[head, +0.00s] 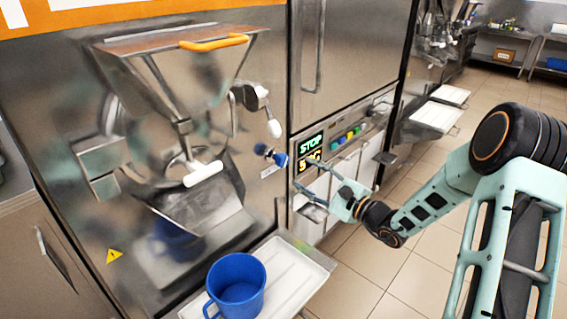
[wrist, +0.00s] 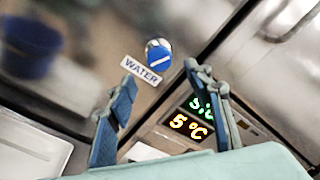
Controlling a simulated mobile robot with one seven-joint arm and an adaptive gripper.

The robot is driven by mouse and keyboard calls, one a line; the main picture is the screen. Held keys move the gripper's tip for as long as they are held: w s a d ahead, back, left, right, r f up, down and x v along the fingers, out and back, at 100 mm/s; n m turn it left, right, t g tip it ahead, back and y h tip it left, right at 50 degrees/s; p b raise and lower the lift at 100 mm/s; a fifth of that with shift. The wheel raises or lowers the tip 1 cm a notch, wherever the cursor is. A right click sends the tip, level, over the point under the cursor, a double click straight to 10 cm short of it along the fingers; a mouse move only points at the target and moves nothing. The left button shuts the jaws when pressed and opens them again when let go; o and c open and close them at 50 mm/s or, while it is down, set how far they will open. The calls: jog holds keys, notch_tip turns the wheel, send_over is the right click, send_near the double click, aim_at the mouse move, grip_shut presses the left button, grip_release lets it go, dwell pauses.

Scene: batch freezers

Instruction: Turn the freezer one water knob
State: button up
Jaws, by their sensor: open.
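The water knob (head: 281,160) is a round blue knob on the steel front of the near freezer, left of the display. In the wrist view the knob (wrist: 158,52) shows a white bar across its blue face, tilted up to the right. A white label (wrist: 141,70) reading WATER is beside it. My gripper (head: 303,173) is open, just right of the knob in the head view. In the wrist view its two fingers (wrist: 160,78) stand apart with nothing between them, and the knob appears beyond the fingertips, between them. I see no contact.
A display (head: 310,152) reads STOP and 5 °C, with coloured buttons (head: 347,134) to its right. A blue jug (head: 237,285) stands on a white tray (head: 290,268) below. A white-handled lever (head: 273,128) juts out above the knob. Open tiled floor lies at the right.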

aim_at(285, 162)
jog(key=x, duration=1)
jog(key=shift+w+a+b, duration=0.2)
jog(key=shift+a+b, duration=0.05)
jog(key=shift+b, duration=0.05)
jog(key=c, duration=1.2)
jog(key=shift+o, duration=0.2)
